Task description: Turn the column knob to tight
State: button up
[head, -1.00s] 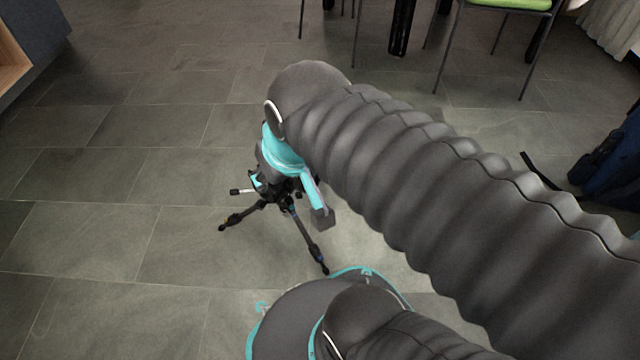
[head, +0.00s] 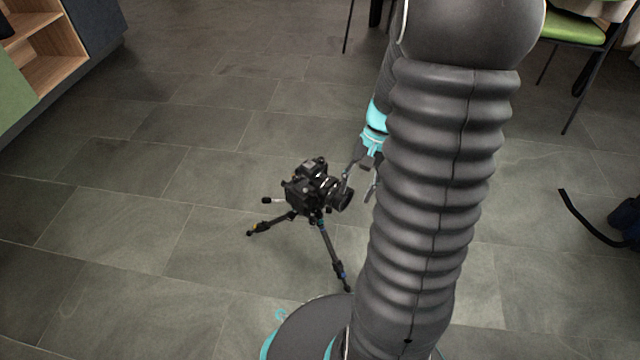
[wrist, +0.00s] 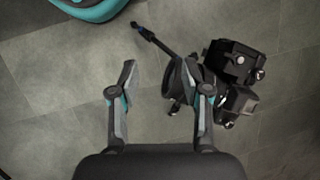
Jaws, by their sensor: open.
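A black camera (head: 305,187) stands on a dark tripod (head: 330,245) on the floor, left of my arm in the head view. In the wrist view the camera (wrist: 232,65) is at the right, beside and partly behind my right finger. One tripod leg (wrist: 152,36) runs to the upper left. I cannot make out the column knob; the camera and my finger cover much of the column area. My gripper (wrist: 159,68) is open and empty, with bare floor between most of its fingers. In the head view my gripper (head: 358,190) is just right of the camera lens.
A wooden shelf unit (head: 50,55) stands at the upper left. A green-seated chair (head: 570,28) is at the upper right, and a dark blue item (head: 628,215) with a black strap lies at the right edge. The tiled floor left of the tripod is clear.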

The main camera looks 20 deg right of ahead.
jog(key=d+f+m+t+y, duration=0.1)
jog(key=d+f+m+y, duration=0.3)
jog(key=f, duration=0.5)
jog(key=d+f+m+t+y, duration=0.1)
jog(key=d+f+m+y, duration=0.3)
jog(key=f, duration=0.5)
jog(key=m+t+y, duration=0.4)
jog(key=m+t, duration=0.2)
jog(key=t, duration=0.1)
send_near(327, 210)
jog(key=f+x, duration=0.1)
jog(key=x, duration=0.7)
jog(key=shift+w+t+p, duration=0.25)
jog(key=shift+t+p, duration=0.05)
jog(key=shift+p, duration=0.15)
jog(key=shift+d, duration=0.1)
grip_shut()
